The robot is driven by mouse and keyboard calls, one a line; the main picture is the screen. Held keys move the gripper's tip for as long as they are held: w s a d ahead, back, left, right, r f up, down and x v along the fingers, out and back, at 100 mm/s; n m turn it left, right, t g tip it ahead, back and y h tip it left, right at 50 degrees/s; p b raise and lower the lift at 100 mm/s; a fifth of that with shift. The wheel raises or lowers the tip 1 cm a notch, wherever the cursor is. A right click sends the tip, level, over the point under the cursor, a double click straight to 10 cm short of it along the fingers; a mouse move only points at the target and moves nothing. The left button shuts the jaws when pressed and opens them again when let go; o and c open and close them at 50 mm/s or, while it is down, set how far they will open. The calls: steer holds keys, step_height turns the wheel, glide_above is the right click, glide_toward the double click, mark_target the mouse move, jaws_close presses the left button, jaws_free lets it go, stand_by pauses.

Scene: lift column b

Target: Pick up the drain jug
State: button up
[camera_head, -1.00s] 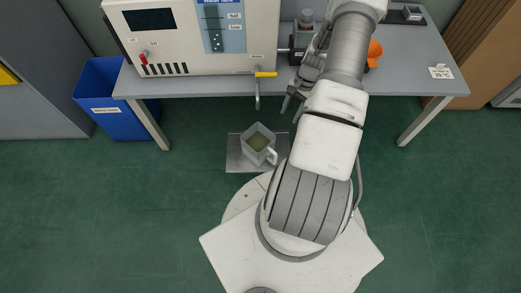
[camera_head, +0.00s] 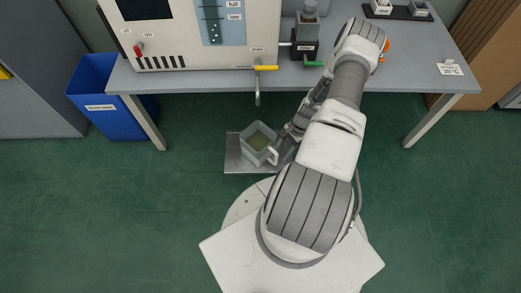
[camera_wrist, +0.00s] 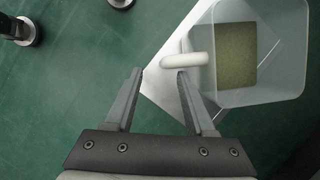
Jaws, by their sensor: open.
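The drain jug (camera_head: 256,143) is a clear grey, square-sided jug with a white handle (camera_head: 273,155) on its right side and murky greenish liquid inside. It stands upright on a grey metal tray (camera_head: 236,160) on the floor. In the wrist view the jug (camera_wrist: 284,95) is at the upper right, its white handle (camera_wrist: 183,61) pointing left. My gripper (camera_wrist: 158,72) is open, its fingertips just short of the handle, the right fingertip overlapping the handle's lower edge in the picture. In the head view my arm hides part of the gripper, close to the jug's right side.
A bench (camera_head: 200,81) stands behind, carrying a white machine (camera_head: 180,50) whose yellow-handled drain tap (camera_head: 267,68) hangs over the front edge above the jug. The green floor around the tray is mostly clear.

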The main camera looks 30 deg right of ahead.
steer(key=shift+w+b+x, duration=0.2)
steer(key=shift+b+x, duration=0.5)
steer(key=shift+x, duration=0.85)
steer(key=shift+w+b+x, duration=0.15)
steer(key=shift+b+x, duration=0.55)
steer(key=shift+x, duration=0.9)
steer(key=shift+a+r, duration=0.1)
jaws_close()
